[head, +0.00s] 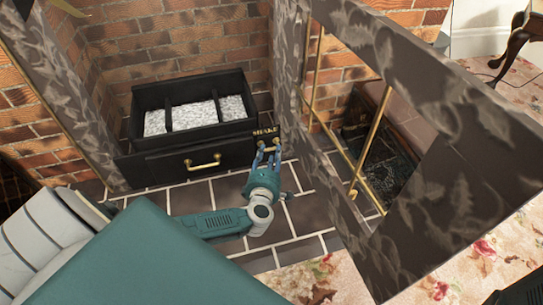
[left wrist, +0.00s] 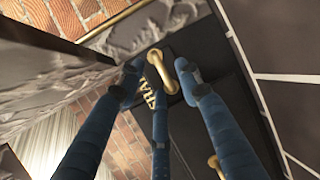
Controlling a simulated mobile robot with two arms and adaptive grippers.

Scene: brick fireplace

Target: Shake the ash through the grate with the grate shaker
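The black grate box (head: 222,127) stands in the brick fireplace with pale grey ash (head: 182,116) between its bars. The brass grate shaker (head: 268,147) is at the right end of its front, under gold "SHAKE" lettering (head: 265,132). My left gripper (head: 267,150) is right in front of the shaker with its fingers apart. In the left wrist view, the brass shaker handle (left wrist: 186,78) lies among the spread blue fingertips of the left gripper (left wrist: 168,85); I cannot tell whether they touch it. My right gripper is not in view.
A brass drawer handle (head: 203,162) is on the box front, left of the shaker. A dark marble surround (head: 291,65) rises close to the right of my left gripper. Dark floor tiles (head: 190,200) lie bare in front, with flowered carpet (head: 310,280) beyond.

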